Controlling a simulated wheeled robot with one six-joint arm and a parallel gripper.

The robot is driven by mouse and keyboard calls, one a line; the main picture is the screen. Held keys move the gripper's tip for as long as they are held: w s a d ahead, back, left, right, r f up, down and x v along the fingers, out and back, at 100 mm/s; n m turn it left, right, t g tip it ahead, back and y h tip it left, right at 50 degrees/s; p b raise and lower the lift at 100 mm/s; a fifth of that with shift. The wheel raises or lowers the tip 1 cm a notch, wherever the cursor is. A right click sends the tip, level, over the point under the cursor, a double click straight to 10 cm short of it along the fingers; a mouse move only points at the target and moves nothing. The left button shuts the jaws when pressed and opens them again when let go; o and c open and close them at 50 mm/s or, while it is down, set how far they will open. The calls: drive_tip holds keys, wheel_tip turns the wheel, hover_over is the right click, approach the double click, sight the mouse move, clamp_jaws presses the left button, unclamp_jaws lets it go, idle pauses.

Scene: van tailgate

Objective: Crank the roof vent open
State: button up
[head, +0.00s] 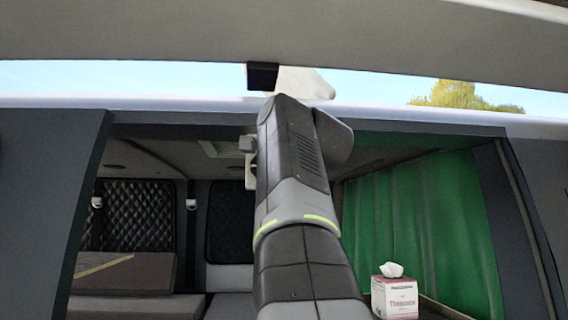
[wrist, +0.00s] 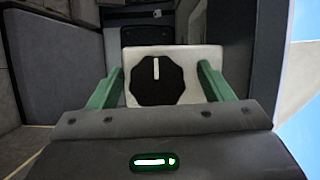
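The mark points to the top of that picture. My gripper (wrist: 160,68) is open, with one green finger on each side of the knob and gaps between. I cannot tell whether the fingertips reach the knob's depth. In the head view my arm hides most of my gripper and the knob. A pale panel (head: 210,149) shows on the van's ceiling left of my arm; I cannot tell whether it is the roof vent.
The raised tailgate (head: 400,35) spans the top of the head view. A green curtain (head: 420,220) hangs at the right, with a tissue box (head: 395,297) below it. Brown cushions (head: 125,273) lie at the lower left. The opening left of my arm has free room.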

drive_tip(key=shift+d, duration=0.2)
drive_tip(key=b+v, duration=0.3)
drive_tip(key=v, duration=1)
drive_tip(key=shift+s, duration=0.3)
drive_tip(key=shift+r, duration=0.1)
drive_tip(key=p+x, duration=0.2)
drive_tip(key=x, duration=1)
drive_tip(key=shift+w+p, duration=0.35)
drive_tip(key=shift+s, duration=0.1)
idle(0.4)
